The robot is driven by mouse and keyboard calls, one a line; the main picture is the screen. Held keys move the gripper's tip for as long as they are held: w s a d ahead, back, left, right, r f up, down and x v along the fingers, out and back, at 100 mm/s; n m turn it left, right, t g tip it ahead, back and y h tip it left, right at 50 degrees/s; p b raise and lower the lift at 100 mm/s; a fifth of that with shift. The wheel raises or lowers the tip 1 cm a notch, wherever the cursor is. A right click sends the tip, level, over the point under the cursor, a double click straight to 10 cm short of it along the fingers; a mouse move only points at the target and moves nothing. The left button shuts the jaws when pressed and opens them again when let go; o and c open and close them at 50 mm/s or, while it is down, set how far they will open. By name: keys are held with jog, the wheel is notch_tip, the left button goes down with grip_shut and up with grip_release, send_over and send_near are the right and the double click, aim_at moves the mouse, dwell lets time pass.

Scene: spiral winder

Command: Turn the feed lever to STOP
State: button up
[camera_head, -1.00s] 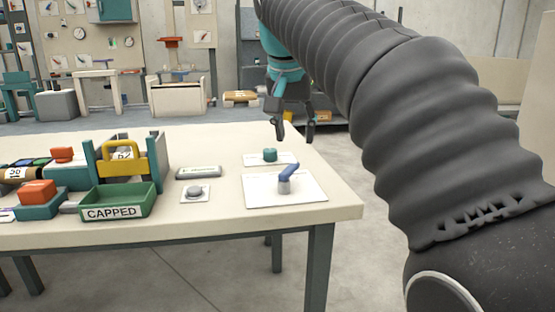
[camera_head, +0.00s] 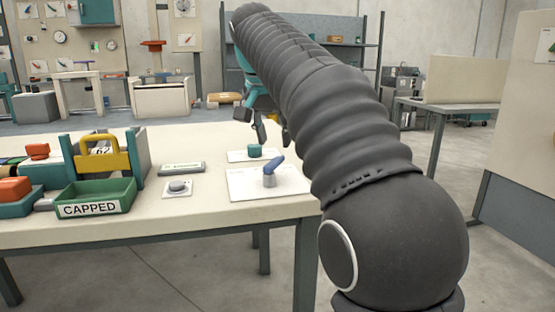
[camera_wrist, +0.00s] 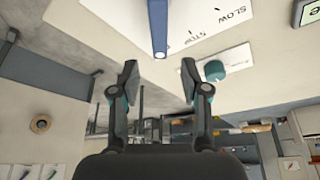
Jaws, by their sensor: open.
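The feed lever is a blue handle (camera_head: 275,165) on a grey post, on a white plate (camera_head: 240,190) near the table's right end. In the wrist view the blue lever (camera_wrist: 158,25) comes down from the top edge, and its tip lies left of the printed STOP mark (camera_wrist: 202,34); SLOW is farther up right. My gripper (camera_wrist: 158,78) is open and empty, its fingers to either side of the lever's line, with the tip just beyond the fingertips. In the head view my gripper (camera_head: 267,132) is above the table's far edge, partly hidden by my arm.
A teal knob (camera_head: 255,151) stands on a small plate behind the lever; it also shows near the right finger in the wrist view (camera_wrist: 215,70). Left are a round grey button (camera_head: 177,187), a grey labelled bar (camera_head: 181,168) and a green CAPPED bin (camera_head: 98,199).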

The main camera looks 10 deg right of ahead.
aim_at(278, 157)
jog(key=shift+b+x, duration=0.5)
jog(key=shift+x, duration=2.05)
grip_shut()
